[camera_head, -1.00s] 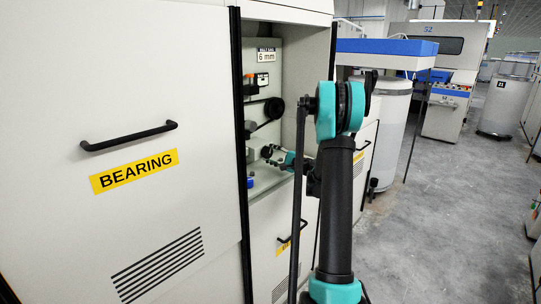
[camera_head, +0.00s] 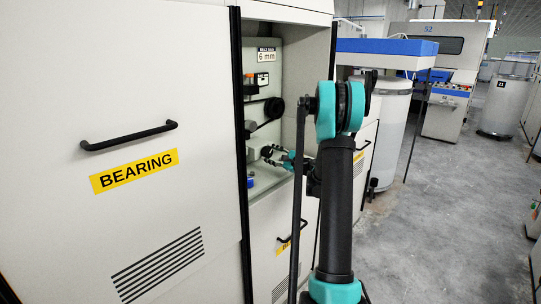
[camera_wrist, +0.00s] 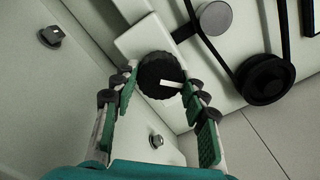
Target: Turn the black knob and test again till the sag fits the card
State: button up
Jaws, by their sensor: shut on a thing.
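The black knob (camera_wrist: 152,68) is round and ribbed, with a white line on its face, and sits on a pale block. In the wrist view my gripper (camera_wrist: 160,83) has one finger on each side of it and is shut on it. In the head view my gripper (camera_head: 274,158) reaches into the open bay, at the small dark knob (camera_head: 266,151). The card (camera_head: 265,57) reads 6 mm and is fixed high on the bay's back panel. A black belt (camera_wrist: 200,40) runs past a grey roller (camera_wrist: 213,18) to a black pulley (camera_wrist: 265,80).
The bay's side wall (camera_wrist: 50,90) stands close on the left in the wrist view, with bolt heads on it. A closed panel marked BEARING (camera_head: 60,120) is left of the bay. A blue part (camera_head: 250,182) sits low in the bay. Open floor (camera_head: 430,220) lies right.

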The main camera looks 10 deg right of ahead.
jog(key=o, duration=1.2)
jog(key=shift+c, duration=0.2)
jog(key=shift+d, duration=0.1)
jog(key=v, duration=1.2)
